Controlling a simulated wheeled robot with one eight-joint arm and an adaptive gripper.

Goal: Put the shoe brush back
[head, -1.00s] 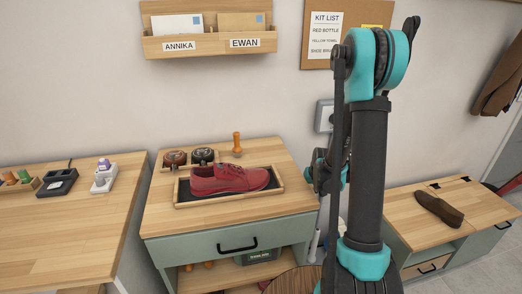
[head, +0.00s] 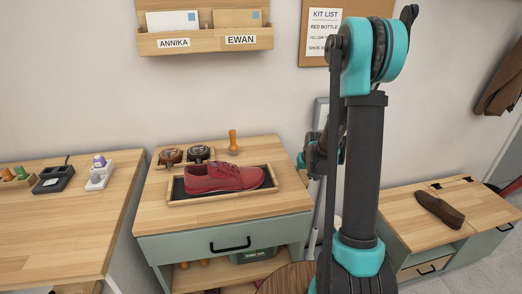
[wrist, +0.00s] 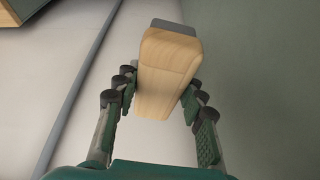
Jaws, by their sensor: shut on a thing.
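My gripper (wrist: 158,100) shows in the wrist view, its two padded fingers closed on the sides of a pale wooden block with a dark grey end, which looks like the shoe brush (wrist: 163,70). The brush points up and away between the fingers, with a plain grey-green surface behind it to the right. In the head view my arm stands in front of the wall right of the middle cabinet, and I cannot make out the gripper or the brush there.
The cabinet's lower shelf holds a green box (head: 254,255). A brown shoe (head: 440,208) lies on the right bench (head: 470,212).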

